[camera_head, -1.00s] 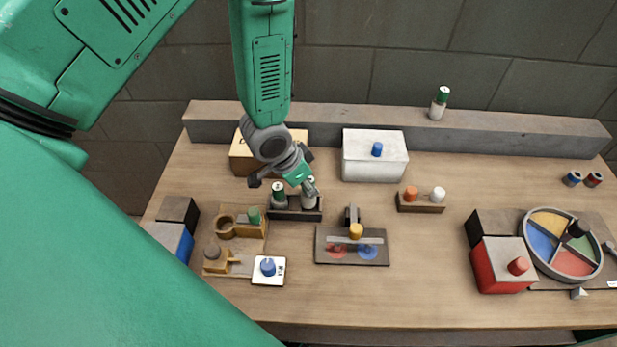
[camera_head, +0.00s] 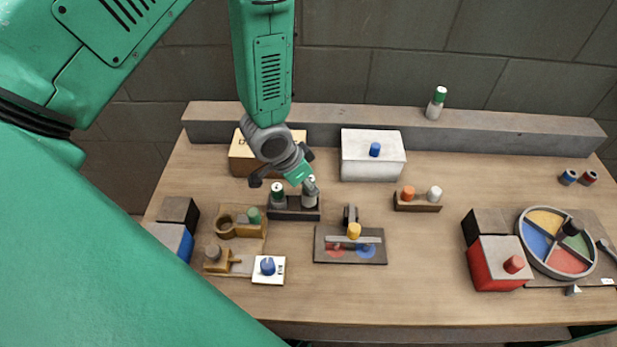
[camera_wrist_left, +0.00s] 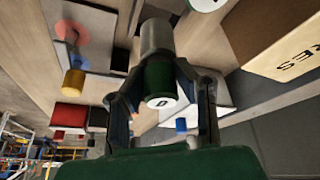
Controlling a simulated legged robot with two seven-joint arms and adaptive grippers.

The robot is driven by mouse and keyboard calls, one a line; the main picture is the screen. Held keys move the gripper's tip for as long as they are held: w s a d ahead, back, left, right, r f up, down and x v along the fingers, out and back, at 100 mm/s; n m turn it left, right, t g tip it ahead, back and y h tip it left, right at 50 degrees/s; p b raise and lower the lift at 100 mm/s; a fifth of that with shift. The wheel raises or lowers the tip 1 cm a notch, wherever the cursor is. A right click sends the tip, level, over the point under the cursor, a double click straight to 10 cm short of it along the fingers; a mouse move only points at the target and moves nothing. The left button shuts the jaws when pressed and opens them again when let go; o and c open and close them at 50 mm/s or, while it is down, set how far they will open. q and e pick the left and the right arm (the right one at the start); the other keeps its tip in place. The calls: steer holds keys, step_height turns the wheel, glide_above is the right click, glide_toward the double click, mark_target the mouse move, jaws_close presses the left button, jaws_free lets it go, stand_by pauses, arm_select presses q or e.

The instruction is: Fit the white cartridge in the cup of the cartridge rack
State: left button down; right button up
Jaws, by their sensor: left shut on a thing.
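The cartridge rack (camera_head: 292,215) is a dark block left of the table's middle. A white cartridge with a green top (camera_head: 277,193) stands at its left end. My left gripper (camera_head: 308,186) is above the right end, shut on a second white cartridge (camera_head: 310,200). In the left wrist view my gripper (camera_wrist_left: 160,92) holds this cartridge (camera_wrist_left: 157,42) at its green band, its marked white end towards the camera. Its lower end meets the rack in the head view, but I cannot tell how deep it sits. The cup is hidden. My right gripper is not in view.
A small board with a yellow knob (camera_head: 353,231) lies in front right of the rack. Wooden fixtures (camera_head: 225,247) stand close on the left. A white box (camera_head: 372,160) and a tan box (camera_head: 243,158) stand behind. Another green-topped cartridge (camera_head: 436,103) stands on the back ledge.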

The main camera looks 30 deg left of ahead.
arm_select(q)
steer(key=shift+f+b, duration=1.15)
steer(key=shift+f, duration=0.65)
stand_by(0.6)
steer(key=c, duration=1.2)
jaws_free()
steer(key=shift+r, duration=0.15)
steer(key=shift+s+a+r, duration=0.1)
steer(key=shift+r, duration=0.2)
steer(key=v, duration=1.1)
steer(key=shift+s, duration=0.1)
steer(key=shift+f, duration=0.1)
